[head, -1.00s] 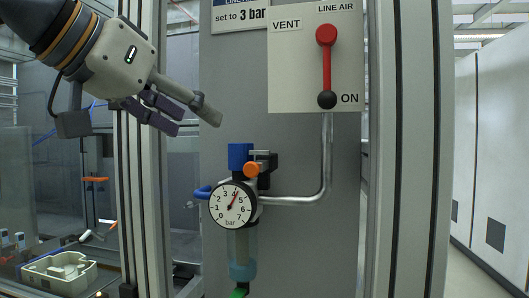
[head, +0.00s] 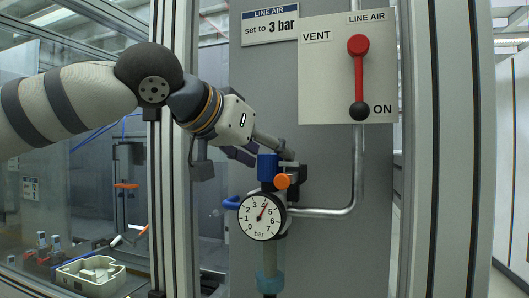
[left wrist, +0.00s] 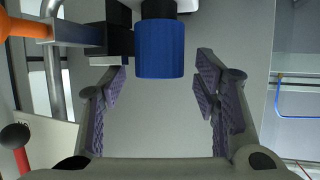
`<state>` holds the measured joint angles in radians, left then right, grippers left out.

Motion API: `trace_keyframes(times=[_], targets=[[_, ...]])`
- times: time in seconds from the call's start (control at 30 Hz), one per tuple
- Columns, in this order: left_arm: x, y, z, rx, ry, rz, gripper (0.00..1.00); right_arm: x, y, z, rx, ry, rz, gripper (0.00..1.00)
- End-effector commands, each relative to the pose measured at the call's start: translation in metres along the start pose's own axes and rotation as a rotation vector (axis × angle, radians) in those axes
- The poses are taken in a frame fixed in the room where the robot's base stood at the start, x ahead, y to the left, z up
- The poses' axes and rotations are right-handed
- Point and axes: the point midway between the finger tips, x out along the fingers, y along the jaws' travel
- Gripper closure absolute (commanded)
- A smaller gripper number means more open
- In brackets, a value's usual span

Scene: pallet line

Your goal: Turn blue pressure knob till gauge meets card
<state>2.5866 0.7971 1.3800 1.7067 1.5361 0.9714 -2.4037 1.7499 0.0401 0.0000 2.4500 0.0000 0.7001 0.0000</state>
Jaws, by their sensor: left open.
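The blue pressure knob (head: 267,167) sits on top of the regulator, above the round gauge (head: 262,217). The gauge's red needle points at about 4. The card (head: 270,22) at the top reads "LINE AIR, set to 3 bar". My left gripper (head: 267,152) is open at the knob, its fingers coming from the upper left. In the left wrist view the knob (left wrist: 160,48) lies between the lines of the two spread purple-padded fingers (left wrist: 162,78), with a gap on each side. My right gripper is out of view.
An orange knob (head: 282,181) sits close to the right of the blue one. A red lever (head: 358,75) on a VENT/ON plate (head: 325,90) stands at upper right, its black end at ON. A metal pipe (head: 356,170) runs down from it. Aluminium posts flank the panel.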

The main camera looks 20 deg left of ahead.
Motion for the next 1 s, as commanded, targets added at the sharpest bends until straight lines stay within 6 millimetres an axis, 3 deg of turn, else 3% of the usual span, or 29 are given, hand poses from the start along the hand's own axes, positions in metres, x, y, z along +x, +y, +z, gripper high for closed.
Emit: trace_keyframes(times=[0.03,0.2,0.27,0.67,1.0], targets=[[-0.0002,0.0,0.0,0.0,0.0,0.0,0.44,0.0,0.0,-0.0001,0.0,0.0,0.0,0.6],[-0.0003,0.0,0.0002,0.0,0.0,0.0,0.83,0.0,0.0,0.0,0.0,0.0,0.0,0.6],[-0.0003,0.0,0.0002,0.0,-0.001,0.0,0.92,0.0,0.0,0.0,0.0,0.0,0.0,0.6],[-0.0003,0.0023,0.0004,-0.022,-0.002,-0.065,0.92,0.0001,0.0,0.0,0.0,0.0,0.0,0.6],[0.0007,0.0072,-0.0003,-0.123,0.0,-0.321,0.92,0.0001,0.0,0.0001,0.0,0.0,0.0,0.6]])
